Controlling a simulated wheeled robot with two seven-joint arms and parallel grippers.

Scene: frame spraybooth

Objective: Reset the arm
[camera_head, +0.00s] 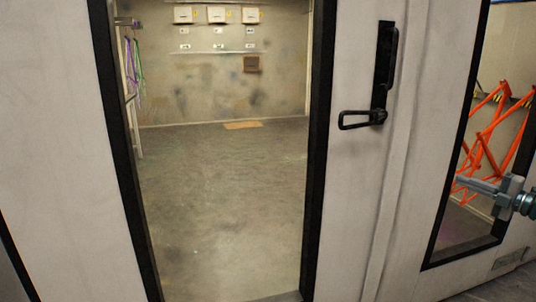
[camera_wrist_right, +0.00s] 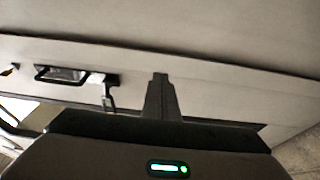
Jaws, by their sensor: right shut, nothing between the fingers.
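My right gripper (camera_head: 462,183) reaches in from the right edge in the head view, in front of the right-hand window. Its fingers are closed together and empty. In the right wrist view the closed fingers (camera_wrist_right: 160,90) point away from the gripper body, with a pale panel beyond them. The fingers look apart from the black door handle (camera_head: 362,118), which is well to their left in the head view. My left gripper does not show.
A pale booth wall holds a large black-framed window (camera_head: 313,180). Through it show a bare floor (camera_head: 220,200) and small boxes (camera_head: 217,14) on the back wall. Orange frames (camera_head: 488,130) stand behind the right window. The wall is close to my right gripper.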

